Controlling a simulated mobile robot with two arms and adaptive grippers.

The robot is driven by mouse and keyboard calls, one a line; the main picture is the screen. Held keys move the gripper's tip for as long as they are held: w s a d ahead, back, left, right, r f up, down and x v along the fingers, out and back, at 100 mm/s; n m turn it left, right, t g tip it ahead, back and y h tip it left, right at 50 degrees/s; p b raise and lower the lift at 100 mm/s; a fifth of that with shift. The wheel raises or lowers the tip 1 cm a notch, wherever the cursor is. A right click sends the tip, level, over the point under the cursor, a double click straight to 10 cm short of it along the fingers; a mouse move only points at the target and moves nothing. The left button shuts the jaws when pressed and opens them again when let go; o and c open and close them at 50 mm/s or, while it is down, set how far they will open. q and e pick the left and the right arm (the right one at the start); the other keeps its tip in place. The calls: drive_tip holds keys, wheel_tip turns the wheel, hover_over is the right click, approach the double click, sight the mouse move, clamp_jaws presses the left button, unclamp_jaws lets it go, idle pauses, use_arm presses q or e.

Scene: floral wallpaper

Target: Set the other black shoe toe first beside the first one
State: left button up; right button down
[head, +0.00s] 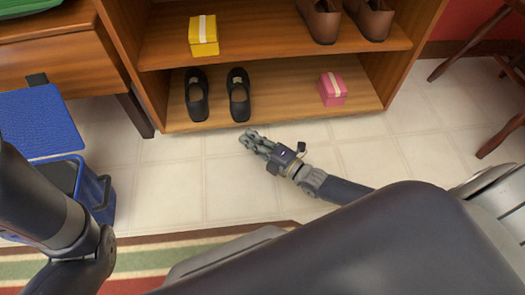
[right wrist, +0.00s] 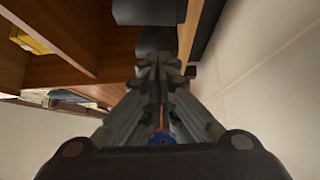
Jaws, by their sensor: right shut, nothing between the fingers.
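Two black shoes, the left one (head: 197,96) and the right one (head: 239,96), stand side by side on the lower shelf (head: 290,107) with a small gap between them. Their closed rounded ends appear to face the shelf's front edge. My right gripper (head: 246,136) is shut and empty, low in front of the shelf and just below the right shoe in the head view, apart from it. In the right wrist view its fingers (right wrist: 160,75) are together, and a dark shape (right wrist: 148,12) lies beyond them. My left arm shows at the left, but its gripper is out of view.
A pink box (head: 333,89) sits at the right of the lower shelf. A yellow box (head: 203,36) and brown shoes (head: 320,20) stand on the shelf above. A blue bin (head: 95,190) is on the floor at left, a wooden chair (head: 500,140) at right. The tiles between are clear.

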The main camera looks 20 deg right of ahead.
drive_tip(key=w+b, duration=0.4)
drive_tip(key=w, duration=0.1)
drive_tip(key=shift+w+d, duration=0.15)
drive_tip(key=shift+w, duration=0.15)
